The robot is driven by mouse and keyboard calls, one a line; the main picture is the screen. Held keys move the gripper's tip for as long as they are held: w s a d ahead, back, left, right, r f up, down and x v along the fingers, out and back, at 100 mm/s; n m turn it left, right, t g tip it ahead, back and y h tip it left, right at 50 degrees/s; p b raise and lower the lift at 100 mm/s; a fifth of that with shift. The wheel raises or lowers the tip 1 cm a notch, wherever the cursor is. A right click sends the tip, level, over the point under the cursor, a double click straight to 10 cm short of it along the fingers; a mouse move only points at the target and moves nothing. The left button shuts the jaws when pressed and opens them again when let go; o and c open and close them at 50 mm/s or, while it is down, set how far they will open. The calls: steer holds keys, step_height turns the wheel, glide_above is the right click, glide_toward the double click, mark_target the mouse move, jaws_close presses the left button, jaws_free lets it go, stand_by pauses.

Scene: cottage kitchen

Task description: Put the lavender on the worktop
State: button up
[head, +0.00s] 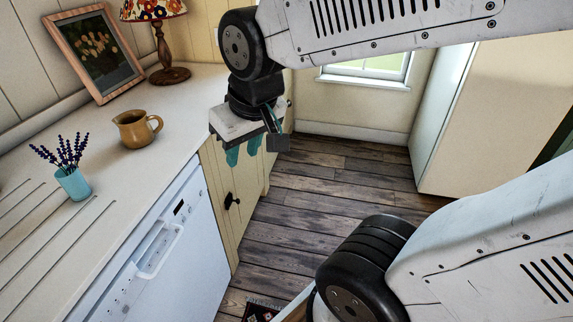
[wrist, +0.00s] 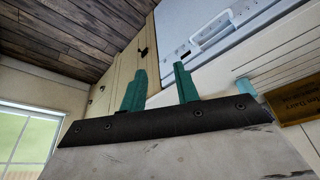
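The lavender (head: 62,152) is a bunch of purple-tipped stems standing upright in a turquoise cup (head: 72,184). The cup rests on the pale worktop (head: 110,192), beside the grooves at the left of the head view. A turquoise shape at the right of the wrist view (wrist: 244,87) looks like the same cup, partly hidden behind my gripper's body. My gripper (head: 242,155) is in front of the worktop's edge, well to the right of the lavender. Its two teal fingers point down, apart with nothing between them, and the gap also shows in the wrist view (wrist: 160,84).
A brown jug (head: 137,129), a framed picture (head: 95,55) and a lamp (head: 168,74) stand on the worktop behind the cup. A white appliance (head: 165,250) and a yellow cupboard (head: 226,190) are below it. The wooden floor (head: 310,195) to the right is mostly clear.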

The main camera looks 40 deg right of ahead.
steer(key=s+d+r+g, duration=0.1)
steer(key=s+g, duration=0.1)
steer(key=s, duration=0.7)
steer(key=shift+s+d+g, duration=0.25)
steer(key=shift+s+g, duration=0.1)
steer(key=shift+g, duration=0.05)
